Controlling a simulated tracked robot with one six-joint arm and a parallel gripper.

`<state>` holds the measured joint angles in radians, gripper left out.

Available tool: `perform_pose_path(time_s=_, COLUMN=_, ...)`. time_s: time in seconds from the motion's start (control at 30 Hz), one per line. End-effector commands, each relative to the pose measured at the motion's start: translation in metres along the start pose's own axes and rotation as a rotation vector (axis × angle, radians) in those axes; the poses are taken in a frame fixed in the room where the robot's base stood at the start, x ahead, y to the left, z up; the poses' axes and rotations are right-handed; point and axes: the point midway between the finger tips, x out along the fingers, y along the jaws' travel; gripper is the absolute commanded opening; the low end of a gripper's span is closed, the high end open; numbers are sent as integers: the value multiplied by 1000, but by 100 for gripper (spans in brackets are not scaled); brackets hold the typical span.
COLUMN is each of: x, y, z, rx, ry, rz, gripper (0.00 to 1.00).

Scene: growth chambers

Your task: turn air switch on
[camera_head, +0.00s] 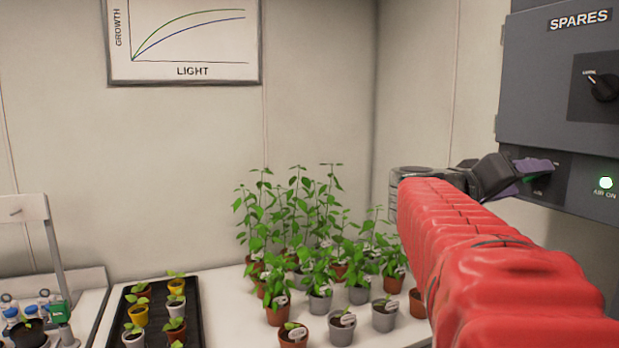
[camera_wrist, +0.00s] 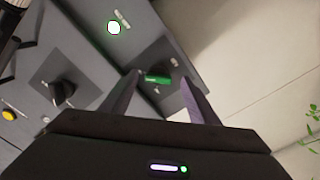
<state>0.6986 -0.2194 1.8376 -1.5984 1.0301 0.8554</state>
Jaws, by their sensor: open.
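The air switch has a green handle (camera_wrist: 157,78) on a dark square plate of the grey control panel. In the wrist view the handle lies between the tips of my open gripper (camera_wrist: 160,80), and I cannot tell whether either finger touches it. A round lamp (camera_head: 606,183) labelled "AIR ON" glows white-green to the right of the switch; it also shows lit in the wrist view (camera_wrist: 114,28). In the head view my gripper (camera_head: 540,170) is at the panel's lower part and mostly hides the switch.
A black rotary knob (camera_head: 604,88) sits higher on the grey cabinet under a "SPARES" sign (camera_head: 579,20). In the wrist view a yellow button (camera_wrist: 8,115) is at the far left. Potted plants (camera_head: 340,320) and a black seedling tray (camera_head: 155,310) stand on the white bench below.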

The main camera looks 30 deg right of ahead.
Motion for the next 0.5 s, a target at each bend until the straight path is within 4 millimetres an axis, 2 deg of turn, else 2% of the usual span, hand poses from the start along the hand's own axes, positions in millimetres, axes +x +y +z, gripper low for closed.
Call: perform_pose_path(time_s=0.5, x=-65, y=-2, z=0, rx=-1, ry=1, rz=-3, gripper=55)
